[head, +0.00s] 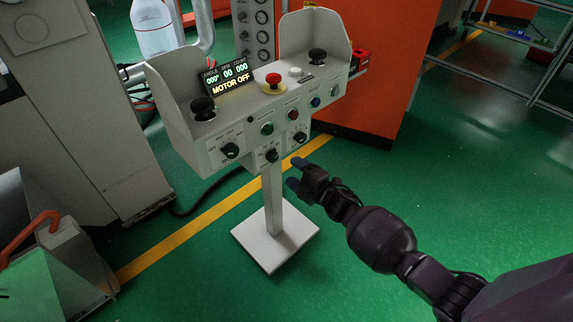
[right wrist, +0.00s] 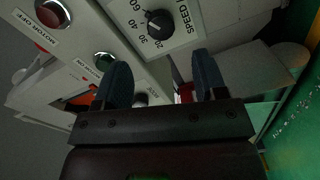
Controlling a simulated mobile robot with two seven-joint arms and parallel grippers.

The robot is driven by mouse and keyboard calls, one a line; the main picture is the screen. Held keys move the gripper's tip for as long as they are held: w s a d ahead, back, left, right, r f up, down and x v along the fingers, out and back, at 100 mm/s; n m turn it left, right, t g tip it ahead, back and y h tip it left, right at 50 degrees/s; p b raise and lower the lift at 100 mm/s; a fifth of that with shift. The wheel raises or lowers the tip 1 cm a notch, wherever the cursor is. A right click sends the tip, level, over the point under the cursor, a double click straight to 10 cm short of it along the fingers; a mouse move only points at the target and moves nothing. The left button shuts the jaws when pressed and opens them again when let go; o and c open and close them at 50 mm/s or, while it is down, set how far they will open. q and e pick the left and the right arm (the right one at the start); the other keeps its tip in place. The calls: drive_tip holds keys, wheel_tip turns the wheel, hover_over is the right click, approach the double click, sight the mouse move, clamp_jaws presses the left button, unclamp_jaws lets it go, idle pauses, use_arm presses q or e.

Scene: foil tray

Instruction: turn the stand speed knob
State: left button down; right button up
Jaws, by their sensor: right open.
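The control stand (head: 229,132) is a pale grey panel on a post. The speed knob (right wrist: 159,22) is a black dial on a white plate marked with numbers and "SPEED" in the right wrist view. In the head view a black knob (head: 300,137) at the panel's lower right appears to be the same one. My right gripper (head: 301,177) is open and empty, just below and in front of the panel. Its two blue-grey fingers (right wrist: 163,83) are spread apart, and the knob lies beyond them, apart from both.
A display (head: 228,80) reads "MOTOR OFF". A red mushroom button (head: 273,80), two black palm knobs and several small buttons crowd the panel. A green button (right wrist: 103,60) and a red one (right wrist: 51,12) sit near the knob. The green floor at right is open.

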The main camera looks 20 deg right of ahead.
drive_tip(key=shift+v, duration=1.4)
use_arm(q)
wheel_tip(320, 180, up, 9)
drive_tip(key=t+p, duration=0.1)
drive_tip(key=p, duration=0.9)
drive_tip(key=shift+w+n+p, duration=0.25)
drive_tip(key=shift+n+p, duration=0.1)
drive_tip(key=shift+n, duration=0.05)
use_arm(e)
drive_tip(key=s+r+m+g+h, duration=0.2)
drive_tip(key=s+m, duration=0.7)
drive_tip(key=s, duration=1)
drive_tip(key=s+r+m+g+h, duration=0.3)
drive_tip(key=s+m, duration=0.6)
drive_tip(key=s, duration=1)
wheel_tip(320, 180, up, 2)
drive_tip(key=shift+s+r+g+h, duration=0.1)
drive_tip(key=shift+s+g+h, duration=0.2)
drive_tip(key=shift+h, duration=0.4)
use_arm(q)
drive_tip(key=shift+w+r, duration=0.3)
use_arm(e)
drive_tip(key=shift+d, duration=0.1)
